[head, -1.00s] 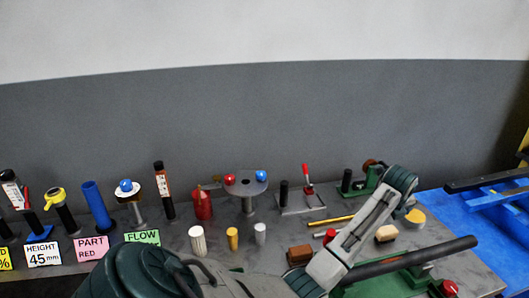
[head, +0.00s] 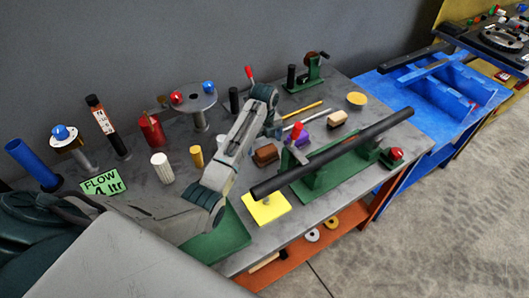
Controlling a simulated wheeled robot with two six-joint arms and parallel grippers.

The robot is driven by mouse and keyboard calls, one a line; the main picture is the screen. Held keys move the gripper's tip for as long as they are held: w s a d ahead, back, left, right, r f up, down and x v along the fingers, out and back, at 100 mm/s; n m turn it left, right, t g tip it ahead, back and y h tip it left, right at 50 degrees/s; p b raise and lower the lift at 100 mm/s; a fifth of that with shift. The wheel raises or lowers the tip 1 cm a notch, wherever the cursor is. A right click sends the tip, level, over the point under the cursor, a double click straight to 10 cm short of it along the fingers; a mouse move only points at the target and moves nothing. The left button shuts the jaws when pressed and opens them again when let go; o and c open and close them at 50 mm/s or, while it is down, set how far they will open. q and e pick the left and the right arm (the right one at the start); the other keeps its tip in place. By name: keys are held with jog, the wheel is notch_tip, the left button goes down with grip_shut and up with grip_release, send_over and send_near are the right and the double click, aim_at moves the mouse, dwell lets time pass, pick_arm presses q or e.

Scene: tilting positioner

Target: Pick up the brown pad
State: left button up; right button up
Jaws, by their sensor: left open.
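The brown pad (head: 265,155) is a small dark-brown block. It lies on the grey bench in the head view, just right of my left forearm. My left gripper (head: 272,124) is at the end of the arm that comes in from the left. It hangs beyond the brown pad, a little above it in the picture, and looks apart from it. Its fingers are small and partly hidden by the wrist, and nothing shows between them. My right gripper is out of view.
A long black bar (head: 335,150) on a green stand crosses the bench right of the pad. White (head: 162,167) and yellow (head: 197,156) cylinders stand left.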

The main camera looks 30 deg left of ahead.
aim_at(264, 147)
pick_arm(q)
notch_tip(264, 147, down, 3)
jog(key=shift+w+f+p, duration=0.15)
jog(key=shift+f+p, duration=0.05)
jog(key=shift+p, duration=0.45)
jog(key=shift+f, duration=0.35)
jog(key=c, duration=1.1)
jog(key=shift+r, duration=0.15)
notch_tip(264, 147, up, 9)
jog(key=b, duration=0.3)
jog(key=shift+r, duration=0.45)
